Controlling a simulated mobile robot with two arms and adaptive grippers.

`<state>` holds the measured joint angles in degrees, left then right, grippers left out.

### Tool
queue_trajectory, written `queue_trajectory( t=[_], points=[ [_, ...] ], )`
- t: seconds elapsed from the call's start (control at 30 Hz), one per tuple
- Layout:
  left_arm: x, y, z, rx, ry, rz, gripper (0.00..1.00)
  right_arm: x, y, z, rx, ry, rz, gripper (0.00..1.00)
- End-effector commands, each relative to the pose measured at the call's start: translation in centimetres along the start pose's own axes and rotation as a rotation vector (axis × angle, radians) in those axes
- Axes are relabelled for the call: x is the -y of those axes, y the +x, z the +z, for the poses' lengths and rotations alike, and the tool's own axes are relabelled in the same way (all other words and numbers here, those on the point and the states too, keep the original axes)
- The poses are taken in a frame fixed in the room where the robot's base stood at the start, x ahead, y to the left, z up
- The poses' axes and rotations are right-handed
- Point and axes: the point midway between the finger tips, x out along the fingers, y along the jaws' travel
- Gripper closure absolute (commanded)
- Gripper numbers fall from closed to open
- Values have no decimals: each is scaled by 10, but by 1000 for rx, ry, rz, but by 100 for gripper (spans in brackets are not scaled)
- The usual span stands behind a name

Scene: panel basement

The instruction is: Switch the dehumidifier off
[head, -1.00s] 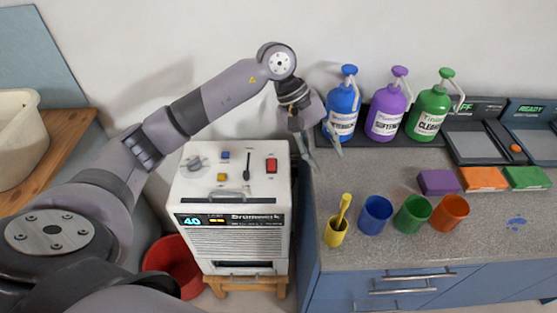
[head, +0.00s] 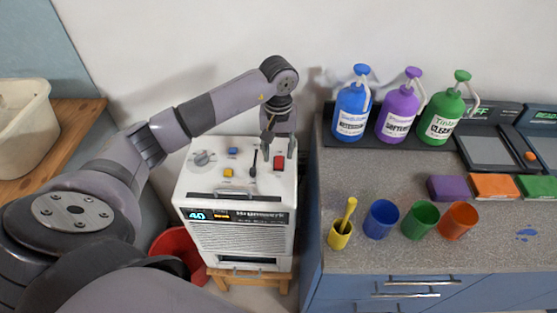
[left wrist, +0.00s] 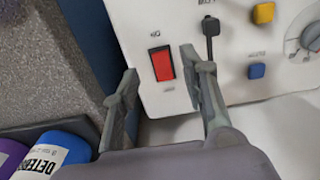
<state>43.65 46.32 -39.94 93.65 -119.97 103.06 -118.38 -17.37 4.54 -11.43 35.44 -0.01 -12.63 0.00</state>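The dehumidifier is a white box (head: 240,238) on a small wooden stand, with its display lit and reading 40. Its top panel holds a red rocker switch (head: 280,163), a dark lever (head: 253,168), blue and yellow buttons and a grey knob (head: 203,158). My left gripper (head: 279,146) is open and empty, pointing down over the red switch end of the panel. In the left wrist view the red switch (left wrist: 162,65) shows between the spread fingers (left wrist: 159,68), with the right finger close to the lever (left wrist: 210,32). I cannot tell whether a finger touches the panel. My right gripper is out of view.
The worktop (head: 400,255) to the right holds blue, purple and green pump bottles, several cups and coloured blocks. Its raised edge is close beside the dehumidifier. A red bucket (head: 176,246) stands at the lower left, and a wall is behind.

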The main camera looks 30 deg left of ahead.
Motion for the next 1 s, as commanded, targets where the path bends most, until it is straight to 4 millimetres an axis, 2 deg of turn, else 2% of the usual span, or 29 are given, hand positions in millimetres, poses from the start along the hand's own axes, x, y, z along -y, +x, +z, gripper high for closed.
queue_trajectory(
  t=[0.1,0.2,0.4,0.7,1.0],
  points=[
    [0,23,1,4,-1,0,60,0,-5,-1,-1,0,0,100],
    [-1,38,1,3,0,1,60,-1,-7,-2,-2,0,0,100],
    [0,54,0,0,0,1,60,-1,-9,-4,-4,-1,1,100],
    [-1,56,0,-1,0,1,60,-1,-8,-4,-5,-1,1,100],
    [-1,56,0,-1,0,1,80,-1,-9,-5,-6,-1,1,100]
  ],
)
